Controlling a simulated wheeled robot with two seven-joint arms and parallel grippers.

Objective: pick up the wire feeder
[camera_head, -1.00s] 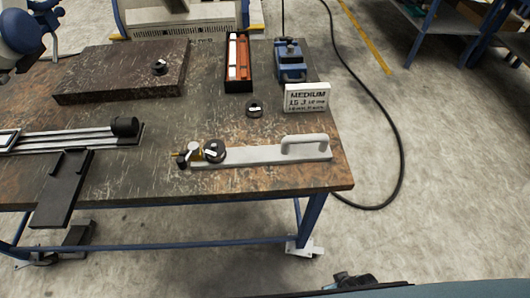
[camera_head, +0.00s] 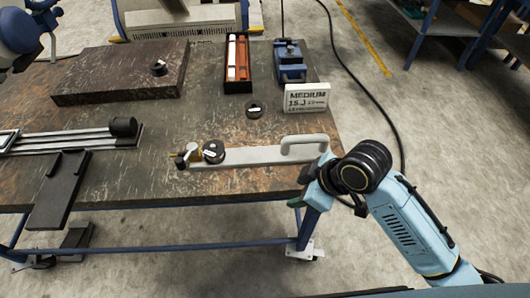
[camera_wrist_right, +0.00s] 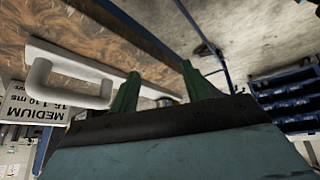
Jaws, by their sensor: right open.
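What looks like the wire feeder (camera_head: 250,156) is a long pale bar with a raised loop handle at its right end and a black spool with small brass and dark parts at its left end. It lies near the front edge of the table. My right gripper (camera_head: 309,181) is at the table's front right corner, beside the bar's handle end. In the right wrist view its two green fingers (camera_wrist_right: 160,88) stand apart with nothing between them, and the pale handle (camera_wrist_right: 70,88) is to their left, apart from them. My left gripper is not in view.
A white "MEDIUM" sign (camera_head: 307,97) stands behind the handle. A black disc (camera_head: 254,109), a long box of orange and white pieces (camera_head: 238,64) and a blue vise-like device (camera_head: 290,61) are farther back. A rail assembly (camera_head: 70,138) lies left. Bare tabletop (camera_head: 170,120) lies between.

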